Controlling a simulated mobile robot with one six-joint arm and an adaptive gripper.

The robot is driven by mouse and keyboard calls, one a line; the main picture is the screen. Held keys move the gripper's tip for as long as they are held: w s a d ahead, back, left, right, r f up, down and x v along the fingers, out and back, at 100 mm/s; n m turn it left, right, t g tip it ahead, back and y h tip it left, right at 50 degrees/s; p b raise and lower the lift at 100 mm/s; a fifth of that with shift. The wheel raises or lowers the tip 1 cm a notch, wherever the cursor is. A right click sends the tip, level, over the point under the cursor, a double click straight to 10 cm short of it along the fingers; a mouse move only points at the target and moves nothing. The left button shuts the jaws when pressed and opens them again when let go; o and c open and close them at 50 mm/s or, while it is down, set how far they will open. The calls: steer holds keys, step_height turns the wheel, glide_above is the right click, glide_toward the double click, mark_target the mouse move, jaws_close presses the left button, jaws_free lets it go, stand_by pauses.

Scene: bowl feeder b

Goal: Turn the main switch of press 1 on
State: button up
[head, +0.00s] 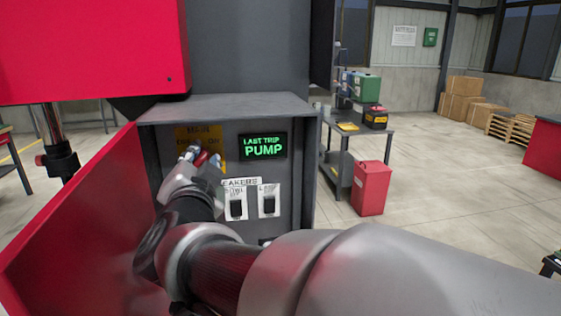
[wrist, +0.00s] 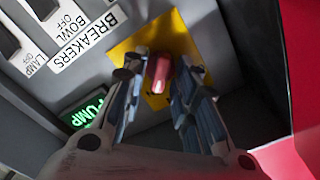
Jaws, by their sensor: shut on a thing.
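The main switch has a red handle (head: 201,158) on a yellow plate (head: 198,133) at the upper left inside the open grey cabinet. The handle also shows in the wrist view (wrist: 160,74), in front of the yellow plate (wrist: 185,42). My gripper (head: 207,164) is at the handle, with one finger on each side of it in the wrist view (wrist: 161,80), shut on it. The plate's lettering is partly hidden by my gripper, so I cannot read the switch position.
A green-lit display (head: 263,147) reads "LAST TRIP PUMP". Below it are the bowl breaker (head: 236,205) and lamp breaker (head: 269,203), labelled OFF in the wrist view. The cabinet's grey side wall and open red door (head: 75,225) flank my arm.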

steer(key=shift+r, duration=0.1)
stand_by(0.3)
steer(key=o, duration=0.6)
steer(key=shift+o, duration=0.4)
steer(key=shift+w, duration=0.15)
steer(key=v, duration=1.2)
